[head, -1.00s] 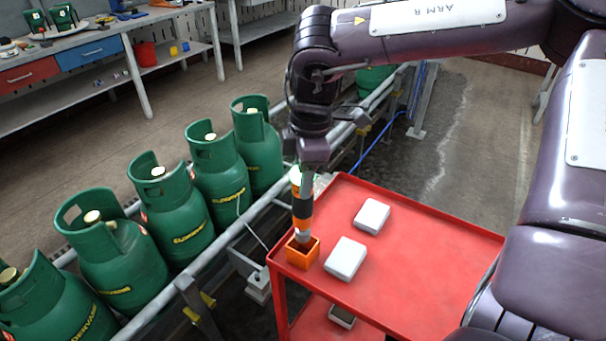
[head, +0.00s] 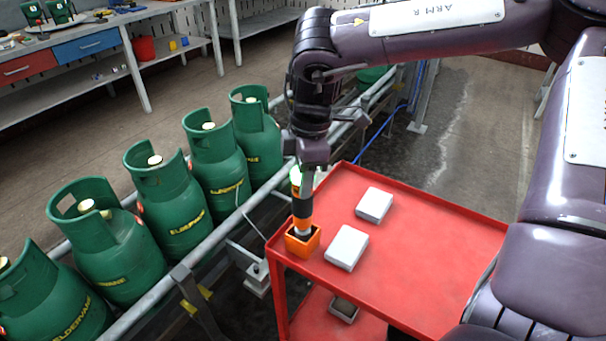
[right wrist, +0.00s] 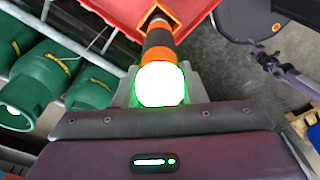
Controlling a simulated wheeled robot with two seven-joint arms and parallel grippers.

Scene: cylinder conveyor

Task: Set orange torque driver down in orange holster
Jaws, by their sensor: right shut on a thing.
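The orange torque driver (head: 303,209), orange and black with a dark middle, hangs upright from my right gripper (head: 309,182). The right gripper is shut on the driver's upper part. The driver's lower end is inside the mouth of the orange holster (head: 302,242), a square open box at the left corner of the red cart. In the right wrist view the driver (right wrist: 158,48) points into the holster (right wrist: 172,14), its near end a bright, green-edged white cap. Whether the driver's tip touches the holster's floor is hidden.
Two white boxes (head: 346,247) (head: 374,205) lie on the red cart (head: 430,262), right of the holster. Green gas cylinders (head: 170,200) stand on a railed conveyor (head: 228,228) left of the cart. The cart's right part is clear.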

